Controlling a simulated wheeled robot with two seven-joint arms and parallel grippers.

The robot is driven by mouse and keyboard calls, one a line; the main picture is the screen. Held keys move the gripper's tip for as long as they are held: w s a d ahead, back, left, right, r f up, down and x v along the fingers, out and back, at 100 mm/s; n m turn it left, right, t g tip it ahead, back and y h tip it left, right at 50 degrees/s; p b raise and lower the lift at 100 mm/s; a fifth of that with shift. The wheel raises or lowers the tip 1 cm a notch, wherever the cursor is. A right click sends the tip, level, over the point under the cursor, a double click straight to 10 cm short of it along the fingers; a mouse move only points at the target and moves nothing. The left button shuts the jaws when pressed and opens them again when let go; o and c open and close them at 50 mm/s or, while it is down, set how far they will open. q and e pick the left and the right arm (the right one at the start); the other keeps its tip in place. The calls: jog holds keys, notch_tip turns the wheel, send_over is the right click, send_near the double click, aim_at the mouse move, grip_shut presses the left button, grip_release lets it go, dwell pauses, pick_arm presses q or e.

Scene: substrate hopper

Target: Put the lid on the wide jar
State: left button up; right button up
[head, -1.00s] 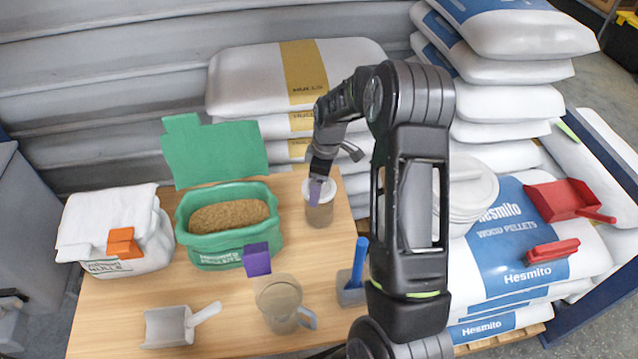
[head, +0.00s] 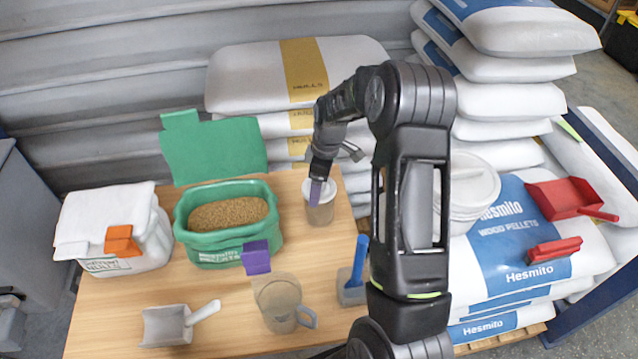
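The jar (head: 321,214) stands upright at the back right of the wooden table, with brownish contents and a pale rim. My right gripper (head: 317,190) points down at the jar's top, with a purple strip at its tip overlapping the rim. I cannot tell whether its fingers are open or shut, or whether the pale ring at the rim is a lid or the jar's own edge. No separate loose lid is clear on the table. My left gripper is not clearly visible.
A green bag (head: 197,249) of pellets with a purple clip (head: 256,258) sits left of the jar. A white bag (head: 125,215), a scoop (head: 170,325), a clear jug (head: 281,307) and a blue-handled tool (head: 352,287) are around it. A white tub (head: 468,190) is partly behind my arm.

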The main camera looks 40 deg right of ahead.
jog(key=shift+f, duration=0.1)
dwell(0.3)
jog(key=o, duration=1.2)
jog(key=shift+o, duration=0.2)
jog(key=shift+s+d+r+b, duration=0.1)
jog(key=shift+r+b, duration=0.05)
jog(key=shift+r, duration=1.15)
jog(key=shift+s+d+r+b, duration=0.1)
jog(key=shift+s+r+b, duration=0.1)
jog(key=shift+r, duration=1.1)
jog(key=shift+s+d+r+b, duration=0.1)
jog(key=shift+r+b, duration=0.05)
jog(key=shift+r, duration=1.15)
